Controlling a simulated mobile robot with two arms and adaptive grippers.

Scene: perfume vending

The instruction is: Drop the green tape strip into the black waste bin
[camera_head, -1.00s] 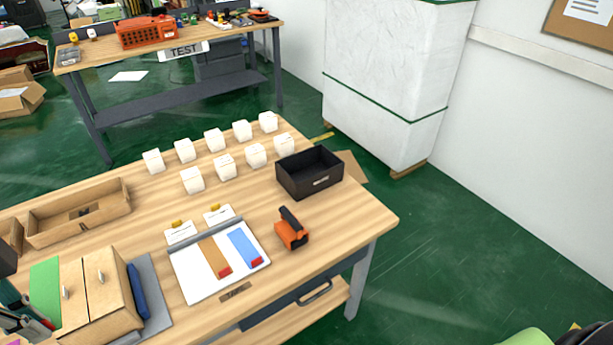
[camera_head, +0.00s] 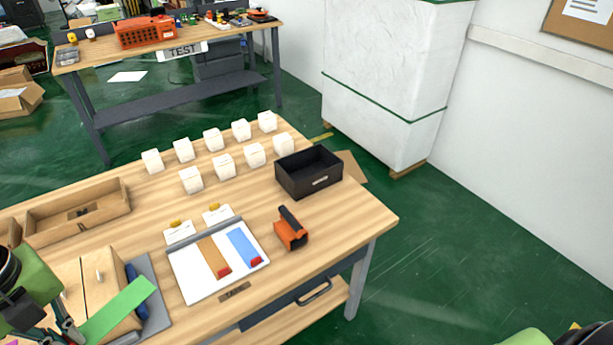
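The green tape strip (camera_head: 120,308) is in the air at the lower left, tilted up to the right, above the brown box. My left gripper (camera_head: 76,329) is at its lower left end and appears shut on that end. The fingertips are partly cut off and dark. The black waste bin (camera_head: 297,186) stands open at the table's back right, far to the right of the strip. Only a green part of my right arm shows at the bottom right edge; its gripper is out of view.
Between strip and bin lie a white board (camera_head: 208,284) with brown and blue strips and an orange tape dispenser (camera_head: 290,232). Several white boxes (camera_head: 224,166) stand left of the bin. A cardboard tray (camera_head: 95,223) is at the left.

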